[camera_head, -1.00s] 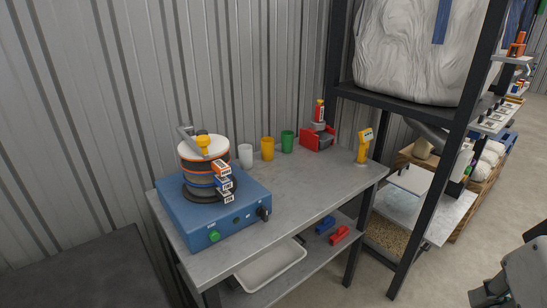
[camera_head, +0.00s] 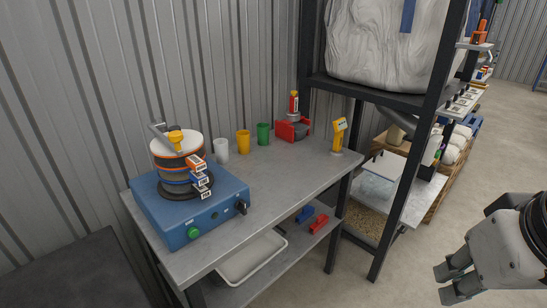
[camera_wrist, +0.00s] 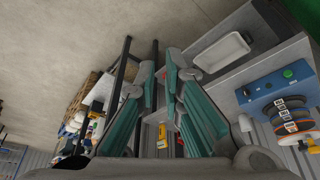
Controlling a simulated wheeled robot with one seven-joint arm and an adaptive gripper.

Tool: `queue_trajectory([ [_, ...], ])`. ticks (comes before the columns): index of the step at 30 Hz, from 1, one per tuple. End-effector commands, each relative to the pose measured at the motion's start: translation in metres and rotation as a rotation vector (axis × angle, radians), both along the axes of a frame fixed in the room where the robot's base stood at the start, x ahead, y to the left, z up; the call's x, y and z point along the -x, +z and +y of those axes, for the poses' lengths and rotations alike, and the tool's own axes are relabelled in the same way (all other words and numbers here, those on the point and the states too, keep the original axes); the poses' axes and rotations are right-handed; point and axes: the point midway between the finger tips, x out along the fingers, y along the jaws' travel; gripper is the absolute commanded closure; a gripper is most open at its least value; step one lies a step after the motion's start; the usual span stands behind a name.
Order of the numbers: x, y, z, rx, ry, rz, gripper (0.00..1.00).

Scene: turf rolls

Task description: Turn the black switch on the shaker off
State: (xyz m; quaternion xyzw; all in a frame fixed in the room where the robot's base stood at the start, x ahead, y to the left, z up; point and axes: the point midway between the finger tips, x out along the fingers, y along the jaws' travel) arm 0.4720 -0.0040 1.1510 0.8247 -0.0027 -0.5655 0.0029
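The shaker is a blue box (camera_head: 190,212) on the grey table, with a stack of round sieves (camera_head: 178,165) clamped on top. Its front panel has a green button (camera_head: 193,232) at the left and the black switch (camera_head: 241,208) at the right end. In the wrist view the shaker (camera_wrist: 275,82) is at the right, with the black switch (camera_wrist: 245,92) at its near left end. The switch's exact setting is too small to tell. My gripper (camera_head: 445,283) is at the lower right, open and empty, well apart from the shaker. Its teal-padded fingers (camera_wrist: 163,68) show apart in the wrist view.
The table (camera_head: 275,180) also holds several cups, a red device (camera_head: 292,128) and a yellow device (camera_head: 338,135). A white tray (camera_head: 250,260) is on the lower shelf. A black rack (camera_head: 405,175) stands right of the table. Floor between table and gripper is clear.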

Motion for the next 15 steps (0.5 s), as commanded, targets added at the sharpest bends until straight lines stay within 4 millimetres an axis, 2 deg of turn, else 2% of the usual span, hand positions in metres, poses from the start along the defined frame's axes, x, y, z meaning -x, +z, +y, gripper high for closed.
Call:
queue_trajectory([
  [1,-0.004,-0.002,0.000,0.005,0.002,-0.004,0.73],
  [2,-0.009,-0.003,-0.001,0.011,0.004,-0.010,0.68],
  [5,-0.037,-0.011,-0.004,0.046,0.023,-0.046,0.68],
  [11,-0.131,-0.040,0.000,0.141,0.135,-0.192,0.68],
  [15,-0.193,-0.065,0.022,0.165,0.255,-0.306,0.68],
])
